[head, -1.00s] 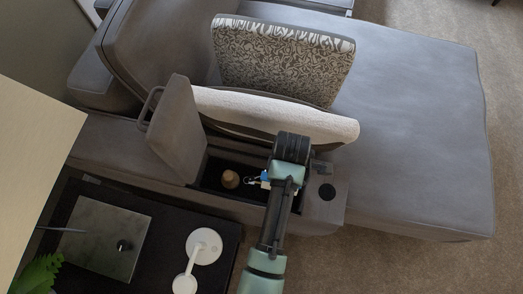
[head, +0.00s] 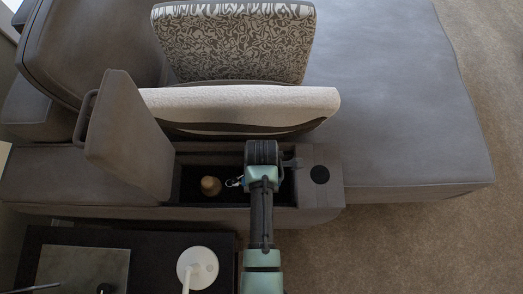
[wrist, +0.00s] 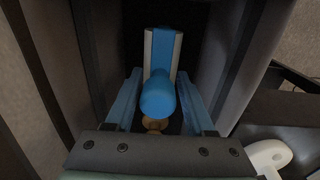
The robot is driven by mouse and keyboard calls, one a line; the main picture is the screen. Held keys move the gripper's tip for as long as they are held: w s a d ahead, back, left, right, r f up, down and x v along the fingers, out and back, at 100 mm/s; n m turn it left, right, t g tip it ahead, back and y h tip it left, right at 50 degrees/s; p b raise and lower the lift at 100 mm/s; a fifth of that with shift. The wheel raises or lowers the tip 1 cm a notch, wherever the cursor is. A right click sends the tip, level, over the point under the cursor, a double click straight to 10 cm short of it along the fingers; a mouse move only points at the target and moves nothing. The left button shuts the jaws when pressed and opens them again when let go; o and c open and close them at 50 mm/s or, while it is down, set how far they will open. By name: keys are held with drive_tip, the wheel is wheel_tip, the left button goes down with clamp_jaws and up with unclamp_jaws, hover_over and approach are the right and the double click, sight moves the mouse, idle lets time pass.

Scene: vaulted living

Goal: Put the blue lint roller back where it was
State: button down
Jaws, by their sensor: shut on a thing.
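The blue lint roller (wrist: 158,92) shows in the wrist view, its rounded blue handle toward the camera and its grey-white roller end pointing down into a dark space. My gripper (wrist: 158,80) is shut on it, with a blue finger on each side. In the head view my gripper (head: 262,157) is over the right part of the open storage compartment (head: 190,148) in the sofa's arm section. My wrist hides the roller there. I cannot tell whether the roller touches the compartment floor.
A round wooden thing (head: 210,186) and a small set of keys (head: 234,182) lie in the compartment, left of my gripper.

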drive_tip(key=shift+f+b, duration=0.45)
drive_tip(key=shift+f, duration=1.15)
drive_tip(key=shift+f, duration=0.35)
drive_tip(key=shift+c, duration=1.3)
unclamp_jaws()
drive_tip(key=r+p, duration=0.2)
drive_tip(key=r, duration=0.4)
drive_tip(key=r+p, duration=0.2)
drive_tip(key=r, duration=0.4)
drive_tip(key=shift+s+r, duration=0.2)
drive_tip(key=shift+r, duration=0.15)
